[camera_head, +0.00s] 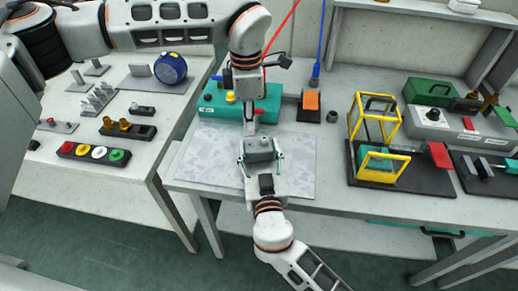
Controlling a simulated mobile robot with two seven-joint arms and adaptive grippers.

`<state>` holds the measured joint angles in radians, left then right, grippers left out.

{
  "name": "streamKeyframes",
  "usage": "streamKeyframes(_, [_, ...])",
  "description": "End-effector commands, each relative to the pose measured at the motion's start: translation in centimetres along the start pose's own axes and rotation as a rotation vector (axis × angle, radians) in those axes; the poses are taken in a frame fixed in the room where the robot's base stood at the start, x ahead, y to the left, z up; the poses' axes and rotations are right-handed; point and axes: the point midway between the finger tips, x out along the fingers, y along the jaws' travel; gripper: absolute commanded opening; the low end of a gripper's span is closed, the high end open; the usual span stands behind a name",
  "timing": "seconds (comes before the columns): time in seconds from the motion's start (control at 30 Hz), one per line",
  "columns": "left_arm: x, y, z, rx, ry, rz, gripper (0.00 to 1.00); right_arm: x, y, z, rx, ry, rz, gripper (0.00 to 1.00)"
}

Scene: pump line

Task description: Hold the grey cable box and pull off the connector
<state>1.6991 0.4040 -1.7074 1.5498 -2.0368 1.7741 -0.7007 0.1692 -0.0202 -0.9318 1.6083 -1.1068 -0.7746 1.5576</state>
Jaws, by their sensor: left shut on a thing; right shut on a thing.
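The grey cable box (259,147) is above the patterned light mat (207,155), in the middle of the camera_head view. My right gripper (261,158), on the arm from the bottom, is shut on the box with its fingers at the left and right sides. My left gripper (250,122), on the arm reaching across from the left, points down just behind the box. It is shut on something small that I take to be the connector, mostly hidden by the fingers. I cannot tell whether the connector touches the box.
A teal control box (212,105) stands directly behind my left gripper. An orange block (311,101) is to its right, and a yellow frame (350,125) stands further right. A side table (60,185) with buttons and fittings is at left. The mat's right part is clear.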

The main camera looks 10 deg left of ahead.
Motion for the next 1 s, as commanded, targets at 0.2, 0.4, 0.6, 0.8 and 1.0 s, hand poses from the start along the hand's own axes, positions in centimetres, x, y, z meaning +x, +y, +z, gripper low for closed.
streamKeyframes(0.2, [-0.4,0.0,0.0,0.000,0.000,0.000,0.00,0.0,0.0,0.0,0.000,0.000,0.000,0.34])
streamKeyframes(0.4, [-0.4,0.0,0.0,0.000,0.000,0.000,0.00,0.0,0.0,0.0,0.000,0.000,0.000,0.75])
streamKeyframes(0.6, [-0.4,0.0,0.0,0.000,0.000,0.000,0.00,0.0,0.0,0.0,0.000,0.000,0.000,0.75])
streamKeyframes(0.8, [-0.4,0.0,0.0,0.000,0.000,0.000,0.00,-0.4,0.0,0.0,0.001,-0.001,0.000,0.75])
streamKeyframes(1.0, [-0.4,0.0,0.0,0.000,0.000,0.000,0.00,-3.2,0.0,0.1,0.002,-0.003,0.000,0.75])
